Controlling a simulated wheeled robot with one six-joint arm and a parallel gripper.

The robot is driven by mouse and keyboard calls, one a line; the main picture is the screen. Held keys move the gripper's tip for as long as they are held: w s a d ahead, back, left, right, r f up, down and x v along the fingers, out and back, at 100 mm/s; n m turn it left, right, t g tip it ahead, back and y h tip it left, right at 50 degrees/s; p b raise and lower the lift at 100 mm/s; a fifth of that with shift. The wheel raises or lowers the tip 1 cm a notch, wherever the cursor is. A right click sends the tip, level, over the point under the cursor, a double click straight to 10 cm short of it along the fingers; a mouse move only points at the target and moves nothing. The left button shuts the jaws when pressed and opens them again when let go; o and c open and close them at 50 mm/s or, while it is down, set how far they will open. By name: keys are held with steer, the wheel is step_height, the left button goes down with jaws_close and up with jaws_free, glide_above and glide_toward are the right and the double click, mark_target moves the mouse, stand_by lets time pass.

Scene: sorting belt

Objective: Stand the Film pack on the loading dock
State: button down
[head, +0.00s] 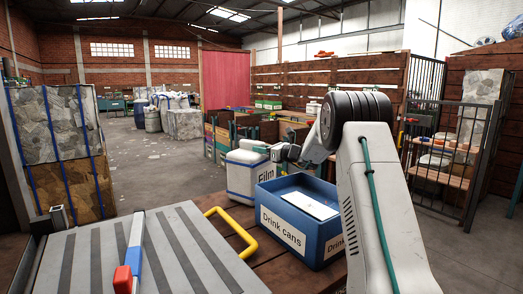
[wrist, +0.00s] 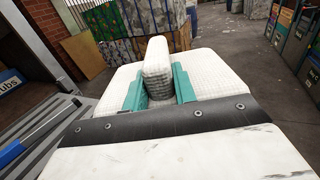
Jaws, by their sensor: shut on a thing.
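The Film pack (head: 240,180) is a white block with a blue strap and a "Film" label, upright behind the blue bin in the head view. My gripper (head: 280,152) reaches it from the right at its top. In the wrist view my gripper's teal fingers (wrist: 158,88) are closed on either side of a white raised grip on the pack (wrist: 208,66). I cannot tell whether the pack's underside touches anything. No surface is clearly marked as the loading dock.
A blue "Drink cans" bin (head: 279,232) stands on a wooden surface, close beside the pack. A yellow rail (head: 236,226) and a grey striped belt (head: 165,262) with a red, white and blue bar (head: 133,250) lie to the left. Open floor (head: 150,165) stretches beyond.

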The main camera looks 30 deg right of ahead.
steer(key=c, duration=1.1)
jaws_free()
steer(key=shift+f, duration=0.1)
